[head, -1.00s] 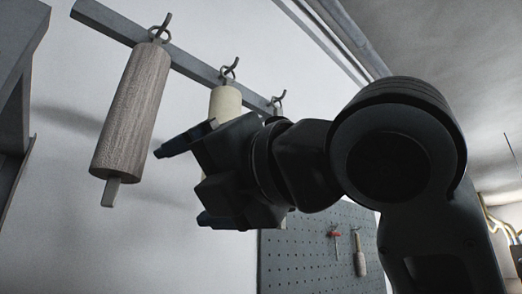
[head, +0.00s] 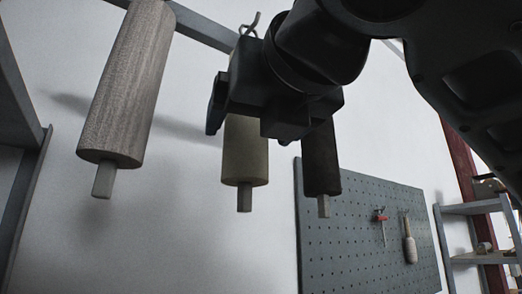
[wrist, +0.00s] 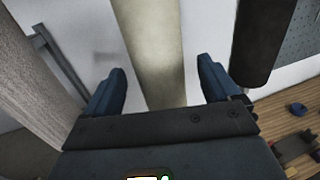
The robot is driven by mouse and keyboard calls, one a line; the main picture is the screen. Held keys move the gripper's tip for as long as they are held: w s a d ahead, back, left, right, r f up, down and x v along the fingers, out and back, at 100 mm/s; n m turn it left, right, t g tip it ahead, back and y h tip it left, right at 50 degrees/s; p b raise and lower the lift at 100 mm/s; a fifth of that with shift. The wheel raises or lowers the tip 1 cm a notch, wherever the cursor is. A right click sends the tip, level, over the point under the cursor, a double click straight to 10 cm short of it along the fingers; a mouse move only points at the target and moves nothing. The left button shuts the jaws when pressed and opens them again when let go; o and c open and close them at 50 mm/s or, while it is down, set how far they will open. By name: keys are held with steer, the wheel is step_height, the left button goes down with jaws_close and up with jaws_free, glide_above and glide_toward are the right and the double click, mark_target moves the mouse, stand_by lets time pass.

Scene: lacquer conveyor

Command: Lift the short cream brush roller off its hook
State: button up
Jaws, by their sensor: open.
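The short cream brush roller (head: 245,160) hangs upright in the middle of the row, its thin end pin pointing down. Its hook (head: 249,24) shows partly above my gripper. My gripper (head: 243,112) is open in front of the roller's upper part and hides that part. In the wrist view the cream roller (wrist: 153,40) passes between the two spread blue fingers of my gripper (wrist: 162,76). Gaps show on both sides, with the roller somewhat nearer the right finger. I cannot tell how deep it sits between them.
A large wood-grained roller (head: 130,85) hangs to the left and a dark roller (head: 321,160) hangs close on the right. The grey rail (head: 205,28) runs above. A pegboard (head: 340,230) with tools and a shelf (head: 470,209) stand to the right.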

steer(key=shift+p+x, duration=0.4)
steer(key=shift+x, duration=1.85)
steer(key=c, duration=1.2)
